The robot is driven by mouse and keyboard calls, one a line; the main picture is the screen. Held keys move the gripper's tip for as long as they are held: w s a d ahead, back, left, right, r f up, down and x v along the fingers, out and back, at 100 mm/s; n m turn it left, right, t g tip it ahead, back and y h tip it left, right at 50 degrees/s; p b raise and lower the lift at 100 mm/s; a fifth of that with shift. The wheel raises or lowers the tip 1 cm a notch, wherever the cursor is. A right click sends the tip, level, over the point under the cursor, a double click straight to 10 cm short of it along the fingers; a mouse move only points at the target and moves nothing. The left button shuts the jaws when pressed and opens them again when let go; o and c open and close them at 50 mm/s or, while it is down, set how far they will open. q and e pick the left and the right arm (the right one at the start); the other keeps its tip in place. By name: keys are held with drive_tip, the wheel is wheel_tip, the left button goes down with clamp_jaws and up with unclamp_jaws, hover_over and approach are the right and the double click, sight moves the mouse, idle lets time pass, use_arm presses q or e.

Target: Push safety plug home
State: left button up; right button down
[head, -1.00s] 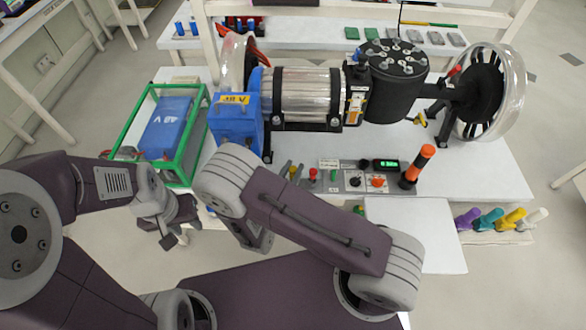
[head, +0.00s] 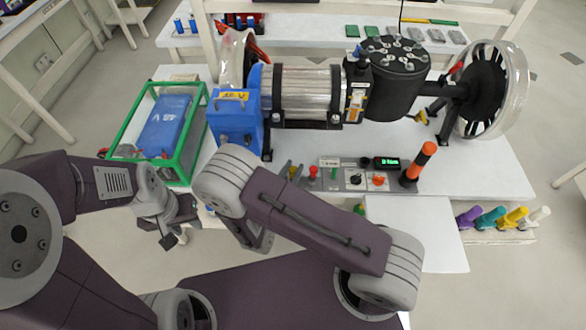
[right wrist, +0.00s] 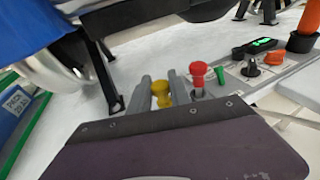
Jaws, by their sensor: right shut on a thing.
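A yellow knobbed plug (right wrist: 161,92) stands at the left end of the grey control panel; I take it to be the safety plug. It also shows small in the head view (head: 292,173). My right gripper (right wrist: 163,88) has its two grey fingers on either side of the yellow plug and is shut on it. The plug's lower end and its socket are hidden, so I cannot tell how deep it sits. My left gripper (head: 172,238) hangs empty-looking at the left, away from the panel; its finger gap is unclear.
A red knob (right wrist: 198,72) and a green one (right wrist: 220,76) stand just right of the plug. Further right are rotary knobs, a green-lit display (head: 387,163) and an orange-topped handle (head: 420,160). The blue box (head: 236,125) and motor rig (head: 305,92) rise behind.

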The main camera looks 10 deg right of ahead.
drive_tip(key=shift+f+b, duration=0.75)
drive_tip(key=shift+f, duration=0.25)
idle(0.4)
drive_tip(key=c, duration=1.1)
unclamp_jaws()
